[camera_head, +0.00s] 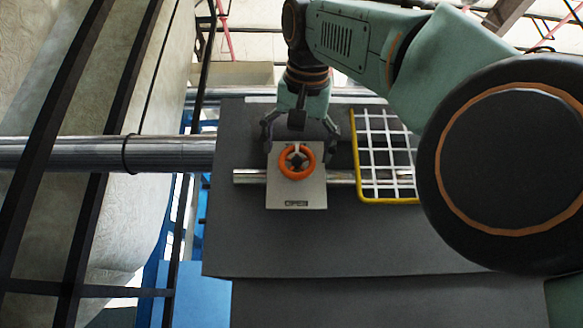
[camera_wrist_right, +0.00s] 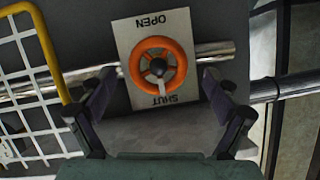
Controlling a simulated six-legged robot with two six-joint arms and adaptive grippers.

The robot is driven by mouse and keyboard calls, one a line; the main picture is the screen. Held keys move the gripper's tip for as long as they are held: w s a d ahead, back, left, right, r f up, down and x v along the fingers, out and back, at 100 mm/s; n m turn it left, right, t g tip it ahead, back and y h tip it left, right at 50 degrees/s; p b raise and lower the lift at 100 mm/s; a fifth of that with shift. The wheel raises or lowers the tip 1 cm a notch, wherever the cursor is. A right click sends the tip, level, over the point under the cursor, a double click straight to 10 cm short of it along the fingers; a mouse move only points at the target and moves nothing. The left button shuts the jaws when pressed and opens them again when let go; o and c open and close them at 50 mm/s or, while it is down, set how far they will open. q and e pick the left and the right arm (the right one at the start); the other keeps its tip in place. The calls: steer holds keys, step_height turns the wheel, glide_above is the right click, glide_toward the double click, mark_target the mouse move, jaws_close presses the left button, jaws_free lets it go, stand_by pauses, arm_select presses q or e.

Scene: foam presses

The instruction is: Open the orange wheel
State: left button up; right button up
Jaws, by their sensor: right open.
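The orange wheel (camera_head: 297,174) is a small ring handwheel with a dark centre on a pale plate (camera_head: 297,202), fixed to a grey machine face. In the right wrist view the wheel (camera_wrist_right: 158,44) sits between my finger tips, farther off. The plate reads OPEN on one side and SHUT on the other, upside down in that view. My right gripper (camera_head: 300,138) is at the upper edge of the plate, its fingers spread wide to either side. In the wrist view the gripper (camera_wrist_right: 158,92) is open and empty, with no clear contact on the wheel. My left gripper does not show.
A metal pipe (camera_head: 250,177) runs across behind the plate. A white grid with a yellow frame (camera_head: 385,199) stands just right of the plate. A thick steel pipe (camera_head: 70,153) lies at the left. Black bars cross the far left.

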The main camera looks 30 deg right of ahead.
mark_target(301, 159)
steer(key=shift+w+d+f, duration=0.25)
steer(key=shift+w+d, duration=0.25)
steer(key=shift+d, duration=0.05)
steer(key=w, duration=0.1)
steer(key=w+f, duration=0.1)
steer(key=w, duration=0.1)
steer(key=shift+w+d+f+p, duration=0.15)
steer(key=shift+w+d+p, duration=0.05)
steer(key=shift+d+p, duration=0.15)
steer(key=shift+s, duration=0.5)
steer(key=shift+c, duration=0.2)
steer(key=shift+s+r, duration=0.25)
steer(key=shift+s, duration=0.4)
steer(key=c, duration=0.3)
steer(key=shift+w+a+f, duration=0.15)
steer(key=shift+w, duration=0.4)
steer(key=c, duration=0.8)
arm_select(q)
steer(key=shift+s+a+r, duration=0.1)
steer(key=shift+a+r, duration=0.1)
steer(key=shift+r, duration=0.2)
